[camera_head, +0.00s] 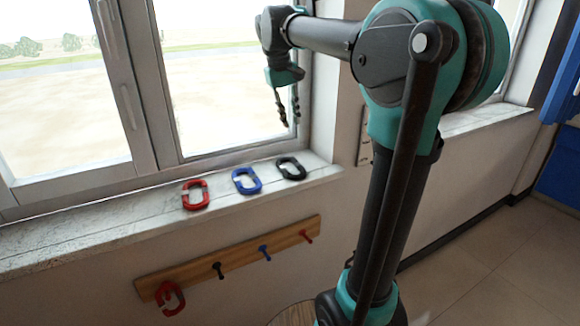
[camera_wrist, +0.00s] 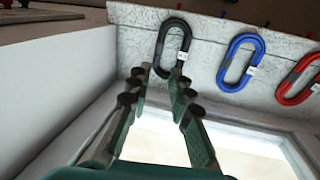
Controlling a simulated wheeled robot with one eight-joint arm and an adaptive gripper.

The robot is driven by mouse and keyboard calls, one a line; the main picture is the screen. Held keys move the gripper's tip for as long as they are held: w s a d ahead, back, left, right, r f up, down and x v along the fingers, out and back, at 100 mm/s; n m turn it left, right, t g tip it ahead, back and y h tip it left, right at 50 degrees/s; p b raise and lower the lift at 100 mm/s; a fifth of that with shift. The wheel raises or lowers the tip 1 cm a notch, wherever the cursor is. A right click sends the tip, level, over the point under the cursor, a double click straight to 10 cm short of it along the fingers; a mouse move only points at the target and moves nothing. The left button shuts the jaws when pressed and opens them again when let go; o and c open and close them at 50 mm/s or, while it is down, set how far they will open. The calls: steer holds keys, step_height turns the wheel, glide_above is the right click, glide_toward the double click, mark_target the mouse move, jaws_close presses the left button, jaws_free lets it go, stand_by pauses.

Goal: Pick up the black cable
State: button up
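The black cable (camera_head: 291,168) is a small oval loop lying on the window sill. It is the rightmost of the three loops in the head view. In the wrist view the black cable (camera_wrist: 186,42) lies just past my fingertips, with a pale tag on it. My gripper (camera_head: 289,112) is above the sill, over the black cable and apart from it, pointing down. In the wrist view my gripper (camera_wrist: 160,72) has its two fingers apart with nothing between them.
A blue loop (camera_head: 246,181) and a red loop (camera_head: 195,195) lie on the sill (camera_head: 110,219) left of the black one. Below, a wooden rack (camera_head: 239,257) has several coloured pegs, and another red loop (camera_head: 170,299) hangs at its left end. The window frame stands close behind the sill.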

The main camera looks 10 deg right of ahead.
glide_above(298, 164)
steer(key=s+a, duration=0.1)
steer(key=f, duration=1)
steer(key=shift+s+f, duration=0.2)
steer(key=shift+f, duration=0.15)
steer(key=shift+w+d+f, duration=0.15)
steer(key=shift+w+f, duration=0.05)
steer(key=shift+f, duration=0.65)
steer(key=shift+w+d+f, duration=0.1)
steer(key=shift+w+f, duration=0.1)
steer(key=shift+f, duration=0.7)
steer(key=shift+w+d+f, duration=0.15)
steer(key=shift+w+f, duration=0.05)
steer(key=shift+f, duration=0.65)
jaws_close()
